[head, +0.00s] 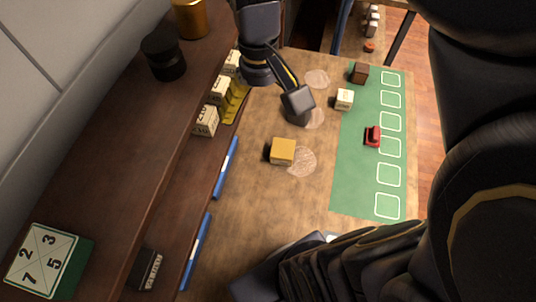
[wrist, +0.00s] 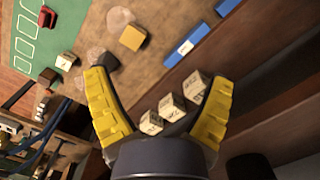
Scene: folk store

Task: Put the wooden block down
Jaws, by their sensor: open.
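My gripper (head: 266,106) is open and empty above the wooden table, near the shelf edge. In the wrist view its yellow-padded fingers (wrist: 158,78) are spread wide. A yellow-tan block (head: 282,151) sits on the table, beside a pale round patch and apart from the fingers; it also shows in the wrist view (wrist: 132,37). A cream block (head: 344,99) and a dark brown block (head: 360,73) sit on the green mat (head: 350,190). I cannot tell for certain which block the task means.
Lettered cubes (head: 205,121) stand on the dark shelf (head: 110,130) next to my gripper. Blue strips (head: 226,167) line the shelf's edge. A small red object (head: 372,136) is on the mat.

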